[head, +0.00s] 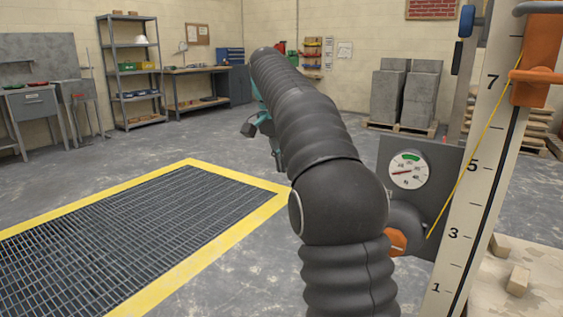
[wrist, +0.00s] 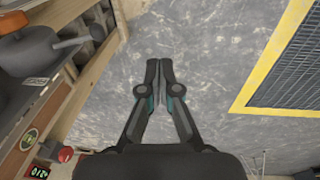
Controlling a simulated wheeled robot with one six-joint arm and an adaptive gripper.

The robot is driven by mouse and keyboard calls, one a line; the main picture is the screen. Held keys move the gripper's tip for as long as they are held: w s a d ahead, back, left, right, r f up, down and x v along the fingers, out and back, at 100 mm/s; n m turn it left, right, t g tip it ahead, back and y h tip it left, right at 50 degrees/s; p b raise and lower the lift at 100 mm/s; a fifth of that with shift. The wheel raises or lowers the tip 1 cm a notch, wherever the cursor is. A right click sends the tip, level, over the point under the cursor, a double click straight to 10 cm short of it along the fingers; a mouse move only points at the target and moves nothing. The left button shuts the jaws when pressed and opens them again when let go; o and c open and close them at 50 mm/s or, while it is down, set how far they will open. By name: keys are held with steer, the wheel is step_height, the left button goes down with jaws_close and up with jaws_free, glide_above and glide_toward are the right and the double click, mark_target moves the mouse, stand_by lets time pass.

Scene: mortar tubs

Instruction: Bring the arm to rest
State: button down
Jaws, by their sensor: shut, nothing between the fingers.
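My arm rises in the middle of the head view, with black ribbed sleeves, and reaches away toward the back of the room. My gripper (wrist: 159,66) shows in the wrist view with its two dark fingers together, shut and empty, above bare grey floor. Teal parts near the gripper end show in the head view beside the arm. The fingertips cannot be made out clearly there, and nothing appears to touch them.
A yellow-edged floor grate (head: 150,277) lies left. A gauge panel (head: 408,170), an orange knob (head: 396,242) and a numbered scale post (head: 480,165) stand close on the right. A wooden bench (wrist: 75,82) with equipment is left in the wrist view. Open floor lies ahead.

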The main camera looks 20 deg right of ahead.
stand_by(0.6)
step_height(320, 180, down, 9)
steer(key=a+n+t, duration=0.2)
steer(key=n, duration=0.4)
steer(key=s+a+f+n+t, duration=0.1)
steer(key=s+f, duration=0.1)
steer(key=s, duration=0.8)
steer(key=s+a+f+n+t+y, duration=0.1)
steer(key=s+a+f+n, duration=0.1)
steer(key=s, duration=0.9)
steer(key=s+a+f+n+t, duration=0.1)
steer(key=s+f, duration=0.3)
steer(key=s, duration=0.6)
steer(key=shift+s+a+f+t+y, duration=0.2)
steer(key=shift+a+t+y, duration=0.25)
steer(key=shift+a, duration=0.3)
